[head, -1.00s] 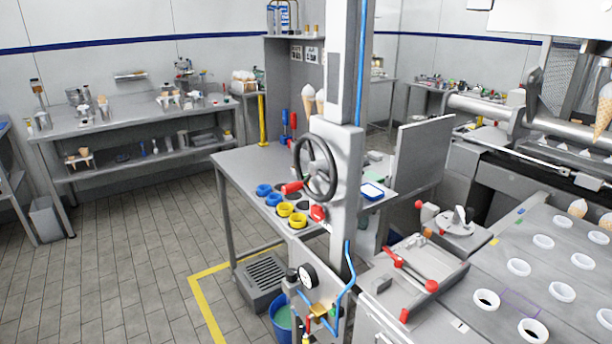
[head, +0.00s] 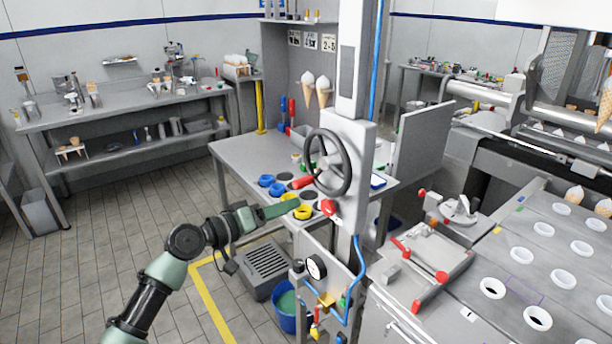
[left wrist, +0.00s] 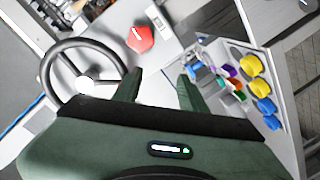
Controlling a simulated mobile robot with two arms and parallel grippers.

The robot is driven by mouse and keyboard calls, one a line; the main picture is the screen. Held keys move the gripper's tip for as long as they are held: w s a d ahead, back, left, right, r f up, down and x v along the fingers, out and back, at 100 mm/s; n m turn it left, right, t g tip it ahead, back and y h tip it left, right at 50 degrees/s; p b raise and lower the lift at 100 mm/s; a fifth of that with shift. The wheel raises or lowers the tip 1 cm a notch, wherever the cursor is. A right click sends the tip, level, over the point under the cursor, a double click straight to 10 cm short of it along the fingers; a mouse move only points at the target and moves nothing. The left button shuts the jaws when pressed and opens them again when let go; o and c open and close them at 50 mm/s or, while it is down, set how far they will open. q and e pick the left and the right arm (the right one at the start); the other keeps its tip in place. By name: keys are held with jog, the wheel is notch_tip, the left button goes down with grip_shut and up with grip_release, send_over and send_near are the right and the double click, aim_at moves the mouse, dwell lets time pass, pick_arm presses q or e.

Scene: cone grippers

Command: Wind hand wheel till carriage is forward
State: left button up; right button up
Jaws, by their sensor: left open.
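The black hand wheel (head: 331,160) is mounted upright on the grey column of the machine (head: 357,190). I cannot tell which part is the carriage. My right gripper is not in view.
A red button (head: 328,208) sits below the wheel. Blue and yellow rings (head: 303,212) lie on the bench (head: 235,150) beside the column. A pressure gauge (head: 316,266), blue hose and blue bucket (head: 290,312) are below. Free floor (head: 110,215) lies to the left.

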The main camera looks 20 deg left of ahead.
pick_arm(q)
jog(key=h, duration=0.1)
send_near(312, 176)
jog(key=shift+w+d+f+m, duration=0.15)
jog(key=shift+w+d+f, duration=0.15)
jog(key=shift+w+f, duration=0.15)
jog(key=shift+w+d+f+m, duration=0.15)
jog(key=shift+w+d+f, duration=0.2)
jog(key=shift+w, duration=0.2)
jog(key=shift+r+h, duration=0.25)
jog(key=shift+h, duration=0.05)
jog(key=p+x, duration=0.2)
jog(key=x, duration=0.4)
jog(key=shift+w+d+p, duration=0.1)
jog(key=shift+w+p, duration=0.2)
jog(key=shift+w, duration=0.1)
jog(key=shift+w+d+f, duration=0.15)
jog(key=shift+w+d, duration=0.2)
jog(key=shift+w, duration=0.15)
